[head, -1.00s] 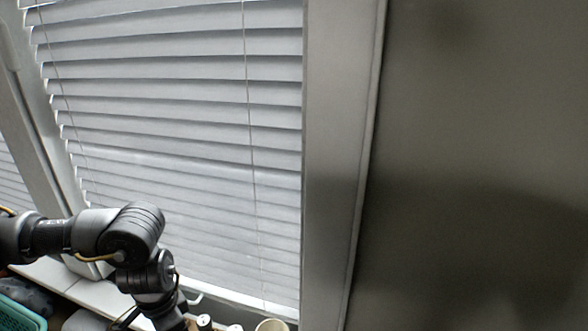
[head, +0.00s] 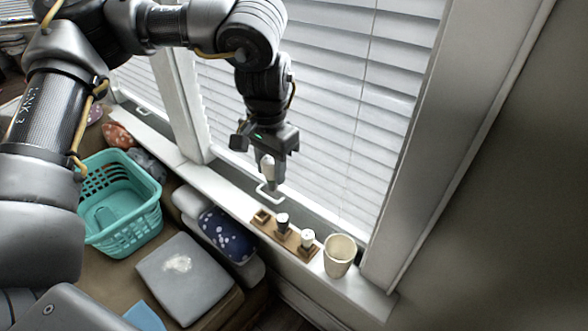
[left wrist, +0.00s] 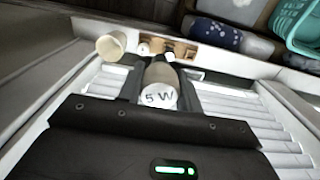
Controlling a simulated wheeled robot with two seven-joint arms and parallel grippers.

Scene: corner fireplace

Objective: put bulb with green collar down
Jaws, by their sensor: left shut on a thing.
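My left gripper (head: 268,172) points down over the window sill, shut on a pale bulb (head: 267,166). In the left wrist view the bulb (left wrist: 160,96) sits between the fingers (left wrist: 160,88), with "5 W" on its white end. Its collar colour cannot be made out. Below and to the right of the gripper, a wooden holder (head: 293,243) lies on the sill. Its left socket (head: 262,216) looks empty. The held bulb is above the sill, apart from the holder. My right gripper is out of view.
A cream cup (head: 339,256) stands on the sill (head: 228,189) just right of the holder. Window blinds (head: 335,120) rise close behind. In front are a dark blue patterned cushion (head: 226,236), a grey cushion (head: 186,277) and a teal basket (head: 122,205).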

